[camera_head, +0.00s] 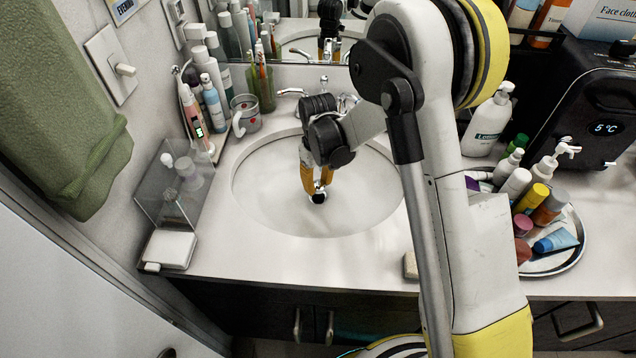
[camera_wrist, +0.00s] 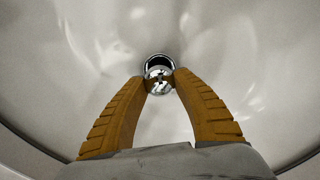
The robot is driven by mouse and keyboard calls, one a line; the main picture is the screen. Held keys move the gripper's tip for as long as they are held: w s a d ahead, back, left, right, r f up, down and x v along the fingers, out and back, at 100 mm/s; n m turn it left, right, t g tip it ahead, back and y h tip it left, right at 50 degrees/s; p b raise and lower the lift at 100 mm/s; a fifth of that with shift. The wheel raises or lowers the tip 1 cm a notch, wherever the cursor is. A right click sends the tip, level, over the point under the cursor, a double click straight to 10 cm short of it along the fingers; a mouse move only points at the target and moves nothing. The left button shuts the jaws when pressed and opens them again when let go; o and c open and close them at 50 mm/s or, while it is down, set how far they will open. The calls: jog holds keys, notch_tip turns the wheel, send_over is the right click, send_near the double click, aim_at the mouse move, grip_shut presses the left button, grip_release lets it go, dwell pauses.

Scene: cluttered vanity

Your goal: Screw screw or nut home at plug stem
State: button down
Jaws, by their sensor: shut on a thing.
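My gripper (camera_head: 317,186) points down into the white sink basin (camera_head: 265,205), just above its bottom. Its two orange fingers show in the wrist view (camera_wrist: 159,82). They are shut on a small shiny chrome piece (camera_wrist: 159,74), which looks like a plug or its top. I cannot tell screw, nut and stem apart. A dark round drain opening with a chrome rim (camera_wrist: 158,59) shows right behind the chrome piece. In the head view the drain area is a small dark spot (camera_head: 318,198) at the fingertips. Whether the piece touches or sits in the drain is unclear.
The faucet (camera_head: 341,104) rises behind the basin. A mug (camera_head: 245,115) and several bottles (camera_head: 212,100) stand at the back left. A clear box (camera_head: 165,200) is left of the sink. A round tray (camera_head: 578,250) of toiletries is at the right. The basin around my fingers is clear.

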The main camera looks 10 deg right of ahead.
jog(key=shift+f+b, duration=0.95)
jog(key=shift+f, duration=0.2)
jog(key=c, duration=1.9)
grip_release()
grip_shut()
jog(key=m+b, duration=0.1)
jog(key=m, duration=0.4)
jog(key=m, duration=0.4)
jog(key=shift+b, duration=0.35)
jog(key=shift+m, duration=0.6)
